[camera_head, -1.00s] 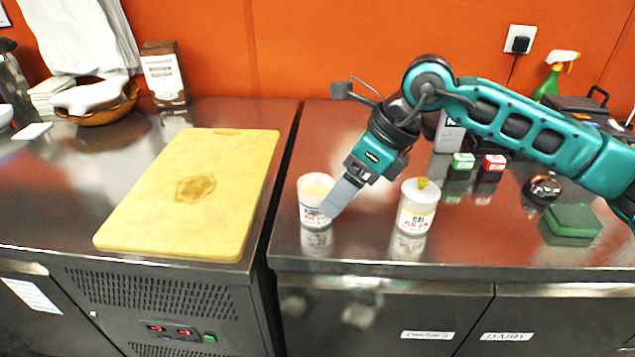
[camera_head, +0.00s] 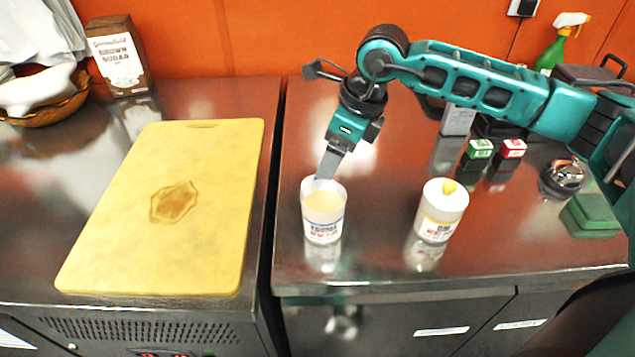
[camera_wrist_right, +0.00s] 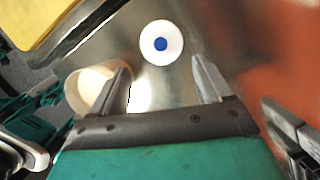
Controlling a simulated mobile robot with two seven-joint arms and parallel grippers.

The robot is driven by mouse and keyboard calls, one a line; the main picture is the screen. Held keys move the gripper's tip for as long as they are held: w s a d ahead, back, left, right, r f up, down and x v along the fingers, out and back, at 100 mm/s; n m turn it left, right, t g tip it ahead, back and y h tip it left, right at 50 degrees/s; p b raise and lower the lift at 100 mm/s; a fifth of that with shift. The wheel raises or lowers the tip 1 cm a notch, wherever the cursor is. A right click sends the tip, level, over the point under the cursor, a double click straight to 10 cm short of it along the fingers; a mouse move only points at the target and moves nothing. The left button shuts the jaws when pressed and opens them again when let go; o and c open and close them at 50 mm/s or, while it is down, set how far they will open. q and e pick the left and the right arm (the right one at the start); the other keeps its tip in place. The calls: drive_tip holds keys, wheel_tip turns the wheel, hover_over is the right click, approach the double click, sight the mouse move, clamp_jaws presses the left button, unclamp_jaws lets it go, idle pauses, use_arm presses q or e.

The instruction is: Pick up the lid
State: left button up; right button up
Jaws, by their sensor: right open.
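A round white lid with a blue knob (camera_wrist_right: 161,43) shows in the right wrist view, just ahead of and between my fingertips. I cannot make it out for sure in the head view, where my gripper covers the area behind the open tub. My right gripper (camera_head: 328,168) is open and empty and points down by the far rim of the open tub (camera_head: 323,214). In the right wrist view (camera_wrist_right: 160,68) its left finger overlaps the open tub (camera_wrist_right: 92,90). This tub has pale contents.
A second white tub (camera_head: 440,210) with a yellow knob on top stands to the right. A yellow cutting board (camera_head: 170,250) lies on the left counter. Green and red small boxes (camera_head: 479,150), a metal jar (camera_head: 563,177) and a green block (camera_head: 592,212) stand farther right.

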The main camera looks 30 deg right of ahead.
drive_tip(key=shift+w+x, duration=0.2)
drive_tip(key=shift+x, duration=3.3)
drive_tip(key=shift+a, duration=0.1)
drive_tip(key=shift+c, duration=0.4)
drive_tip(key=c, duration=0.7)
